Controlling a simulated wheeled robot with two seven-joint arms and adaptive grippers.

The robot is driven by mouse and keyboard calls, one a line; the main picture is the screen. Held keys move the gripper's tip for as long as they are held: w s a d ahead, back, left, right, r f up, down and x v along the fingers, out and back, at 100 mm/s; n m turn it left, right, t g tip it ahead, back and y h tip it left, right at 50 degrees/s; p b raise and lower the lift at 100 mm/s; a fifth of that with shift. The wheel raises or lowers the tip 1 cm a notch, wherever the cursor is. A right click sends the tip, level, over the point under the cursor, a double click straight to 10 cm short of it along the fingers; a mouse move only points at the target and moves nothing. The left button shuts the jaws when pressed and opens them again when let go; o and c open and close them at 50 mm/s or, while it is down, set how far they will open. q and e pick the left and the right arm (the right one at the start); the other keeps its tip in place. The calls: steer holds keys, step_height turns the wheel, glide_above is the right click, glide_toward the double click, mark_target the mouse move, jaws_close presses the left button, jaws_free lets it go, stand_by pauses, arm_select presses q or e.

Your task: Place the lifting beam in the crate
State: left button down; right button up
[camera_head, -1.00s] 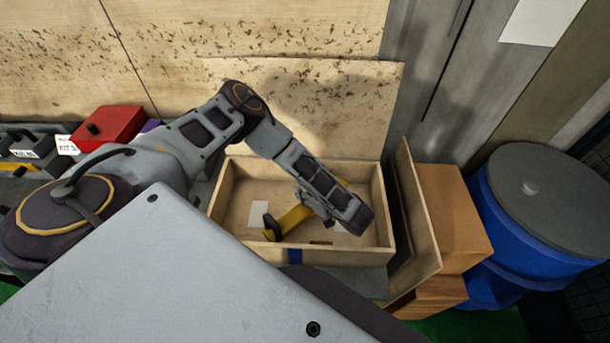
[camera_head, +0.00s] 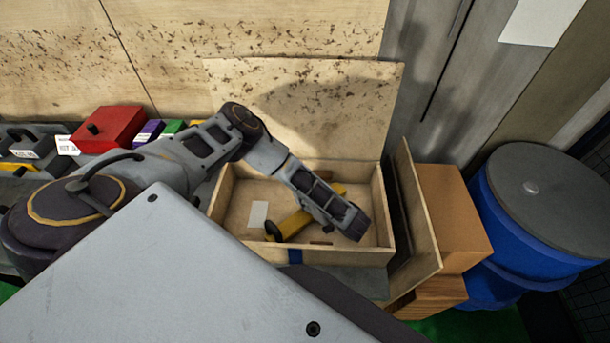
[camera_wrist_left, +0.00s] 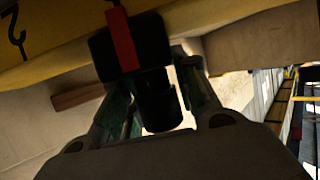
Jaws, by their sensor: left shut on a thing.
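The lifting beam is a yellow bar with a dark end (camera_head: 293,224), seen slanting inside the crate's outline in the head view. The crate (camera_head: 227,200) is an open wooden box with its lid raised behind. My left gripper is over the crate, its fingers mostly hidden behind my wrist. In the left wrist view, my left gripper (camera_wrist_left: 160,95) is shut on a black part with a red stripe under the yellow beam (camera_wrist_left: 60,40). I cannot tell whether the beam touches the crate floor. My right gripper is not in view.
The raised lid (camera_head: 310,110) leans behind the crate. An upright wooden panel (camera_head: 415,205), a cardboard box (camera_head: 455,215) and a blue drum (camera_head: 545,240) stand to the right. A red box (camera_head: 108,128) and smaller labelled boxes are at the left. A white paper (camera_head: 258,214) lies in the crate.

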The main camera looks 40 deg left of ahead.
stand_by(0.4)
arm_select(q)
steer(key=c, duration=1.1)
jaws_free()
steer(key=shift+f, duration=0.1)
steer(key=shift+d, duration=0.15)
steer(key=shift+v, duration=3.65)
steer(key=shift+s, duration=0.1)
